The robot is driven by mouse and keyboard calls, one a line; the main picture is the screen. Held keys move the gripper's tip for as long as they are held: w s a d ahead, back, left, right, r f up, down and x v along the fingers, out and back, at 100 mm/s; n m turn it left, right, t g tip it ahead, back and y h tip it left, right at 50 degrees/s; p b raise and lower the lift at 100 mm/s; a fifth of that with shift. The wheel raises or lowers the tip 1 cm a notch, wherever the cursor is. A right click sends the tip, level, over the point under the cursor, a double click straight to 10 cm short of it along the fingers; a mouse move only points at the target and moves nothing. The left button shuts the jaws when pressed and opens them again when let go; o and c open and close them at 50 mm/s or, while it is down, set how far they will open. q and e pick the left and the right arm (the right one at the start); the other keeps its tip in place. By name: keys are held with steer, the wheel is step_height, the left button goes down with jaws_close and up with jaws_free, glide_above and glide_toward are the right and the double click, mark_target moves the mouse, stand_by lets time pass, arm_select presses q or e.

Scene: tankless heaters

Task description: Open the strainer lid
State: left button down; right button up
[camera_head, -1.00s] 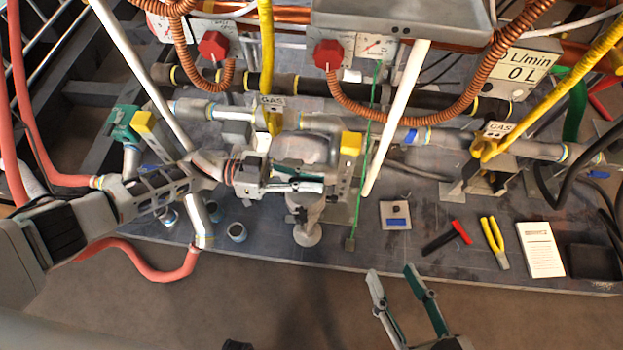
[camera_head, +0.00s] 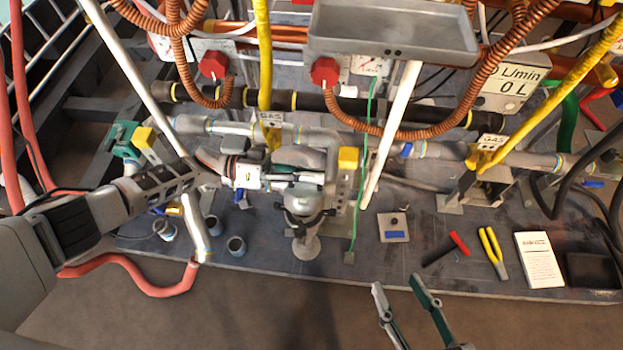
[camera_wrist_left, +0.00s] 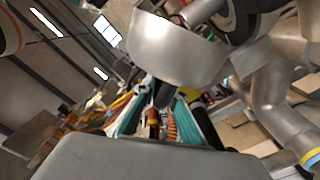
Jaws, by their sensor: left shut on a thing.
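The strainer is a grey metal body (camera_head: 299,157) with a lower part (camera_head: 304,244) under it, in the middle of the bench. Its rounded metal surface also fills the top of the left wrist view (camera_wrist_left: 175,48). My left gripper (camera_head: 303,203) is in front of the strainer, its fingers largely hidden in the head view. In the left wrist view, its teal fingers (camera_wrist_left: 163,112) are shut on a dark handle-like part (camera_wrist_left: 164,94) just below the metal. Whether the lid is open cannot be told. My right gripper (camera_head: 397,282) is open and empty near the bench's front edge.
Grey pipes (camera_head: 450,152), yellow gas hoses (camera_head: 264,60) and orange coiled hoses (camera_head: 455,88) crowd the back. A white pole (camera_head: 392,135) and green cord (camera_head: 358,195) stand right of the strainer. A red-black tool (camera_head: 446,249) and yellow pliers (camera_head: 493,252) lie at right.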

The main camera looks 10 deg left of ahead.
arm_select(q)
steer(key=shift+w, duration=0.35)
arm_select(e)
steer(key=shift+a+r, duration=0.1)
steer(key=shift+a, duration=0.25)
steer(key=shift+m, duration=0.3)
arm_select(q)
steer(key=c, duration=2.1)
jaws_free()
arm_select(e)
steer(key=shift+s+d, duration=0.1)
steer(key=shift+s, duration=0.05)
arm_select(q)
steer(key=a, duration=1.2)
